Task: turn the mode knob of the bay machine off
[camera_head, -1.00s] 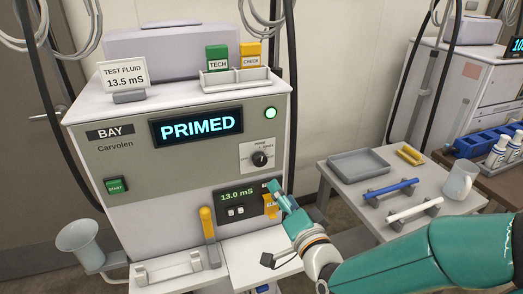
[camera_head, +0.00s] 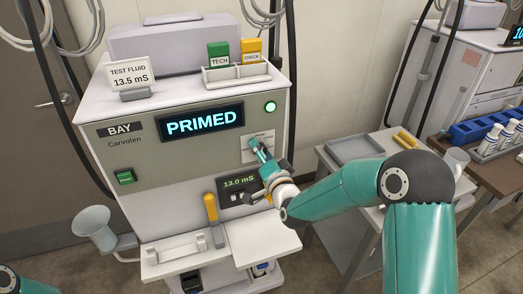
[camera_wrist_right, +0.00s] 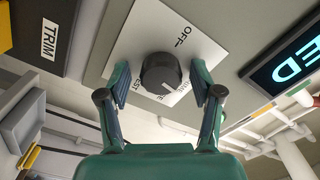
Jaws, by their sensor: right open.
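The bay machine (camera_head: 160,170) shows PRIMED on its display. Its mode knob (camera_wrist_right: 160,73) is a dark round knob on a white plate (camera_wrist_right: 130,48) in the right wrist view. The OFF label is at the top of the plate; the knob's white mark points down and to the right, away from OFF. My right gripper (camera_wrist_right: 160,78) is open, with its fingers on either side of the knob; contact is not clear. In the head view my right gripper (camera_head: 262,150) covers the knob. My left gripper is out of view.
A yellow lever (camera_head: 211,207) and a small 13.0 mS screen (camera_head: 238,183) sit below the plate. A green button (camera_head: 125,177) is at the left. A side table with a grey tray (camera_head: 352,149) stands to the right, partly behind my right arm.

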